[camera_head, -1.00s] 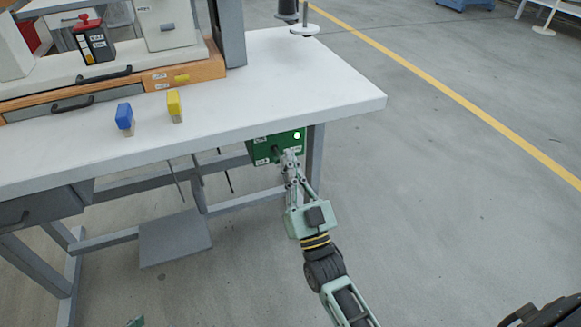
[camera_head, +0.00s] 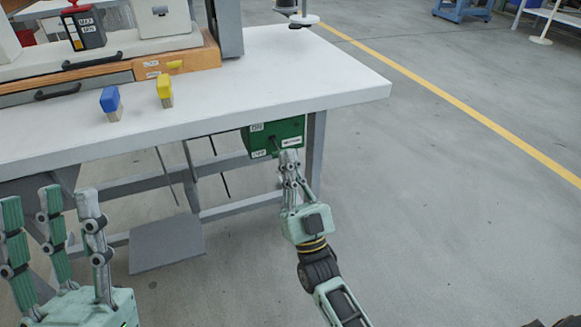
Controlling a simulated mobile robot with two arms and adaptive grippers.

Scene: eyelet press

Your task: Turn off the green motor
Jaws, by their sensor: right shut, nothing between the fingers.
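The green motor box (camera_head: 291,131) hangs under the table's front edge at its right end. It has small white labels, a dark switch lever on its front and no lit lamp showing. My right gripper (camera_head: 289,158) is shut and empty, its fingertips at the lower front of the box by the lever. I cannot tell whether they touch it. They hide part of the lower front. My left gripper (camera_head: 55,215) is at the lower left, in front of the table, open and empty with its fingers spread upward.
The white tabletop (camera_head: 230,95) carries a blue-topped block (camera_head: 110,100), a yellow-topped block (camera_head: 164,88) and a machine with an orange-brown base (camera_head: 180,65). A grey pedal plate (camera_head: 166,244) is below.

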